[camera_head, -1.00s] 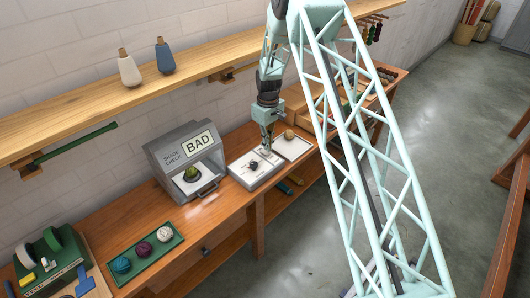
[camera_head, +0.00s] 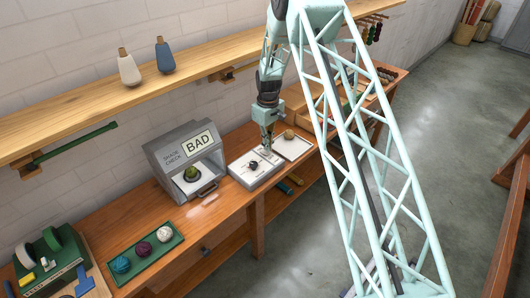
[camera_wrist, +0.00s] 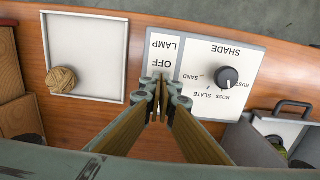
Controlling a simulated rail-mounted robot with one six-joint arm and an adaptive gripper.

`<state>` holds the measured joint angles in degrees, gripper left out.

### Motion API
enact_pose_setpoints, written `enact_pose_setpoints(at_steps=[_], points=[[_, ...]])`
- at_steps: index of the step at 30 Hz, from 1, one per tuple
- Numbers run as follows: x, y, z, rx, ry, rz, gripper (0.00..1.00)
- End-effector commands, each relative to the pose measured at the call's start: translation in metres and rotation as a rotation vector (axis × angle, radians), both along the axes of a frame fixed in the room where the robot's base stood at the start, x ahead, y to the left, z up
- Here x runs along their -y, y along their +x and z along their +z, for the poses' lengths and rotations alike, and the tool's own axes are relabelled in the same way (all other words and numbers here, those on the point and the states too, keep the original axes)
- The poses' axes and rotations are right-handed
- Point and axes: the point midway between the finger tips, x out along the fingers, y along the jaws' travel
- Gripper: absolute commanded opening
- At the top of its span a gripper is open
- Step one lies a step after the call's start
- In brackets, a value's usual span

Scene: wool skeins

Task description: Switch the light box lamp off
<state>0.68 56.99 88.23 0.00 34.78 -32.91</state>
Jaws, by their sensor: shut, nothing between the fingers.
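The grey light box (camera_head: 172,153), marked SHADE CHECK, stands on the bench with a BAD sign (camera_head: 198,143) on its front. A dark green wool ball (camera_head: 191,174) lies on its pale floor. Right of it is a white control panel (camera_head: 242,178). In the wrist view the panel (camera_wrist: 198,66) has a LAMP strip with the word OFF (camera_wrist: 160,67) and a black SHADE dial (camera_wrist: 227,77). My gripper (camera_head: 267,148) points down over the panel. Its shut, empty fingertips (camera_wrist: 163,84) are at the LAMP strip beside OFF and hide the switch; contact cannot be told.
A white tray (camera_wrist: 52,22) with a tan wool ball (camera_wrist: 61,80) lies beside the panel. A green tray (camera_head: 146,270) of several balls and a green device (camera_head: 48,262) stand at left. A wooden shelf (camera_head: 130,85) with two cones runs above the bench.

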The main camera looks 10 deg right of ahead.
Motion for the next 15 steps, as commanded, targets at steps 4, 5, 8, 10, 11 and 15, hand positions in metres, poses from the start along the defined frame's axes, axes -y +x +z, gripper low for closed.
enact_pose_setpoints(at_steps=[4,5,8,10,11,15], points=[[0.0000,0.0000,-0.0017,0.000,0.000,0.000,0.00],[0.0000,0.0000,-0.0020,0.000,0.000,0.000,0.00],[0.0000,0.0000,-0.0029,0.000,0.000,0.000,0.00],[0.0000,0.0000,-0.0035,0.000,0.000,0.000,0.00],[0.0000,0.0000,-0.0038,0.000,0.000,0.000,0.00],[0.0000,0.0000,-0.0050,0.000,0.000,0.000,0.00]])
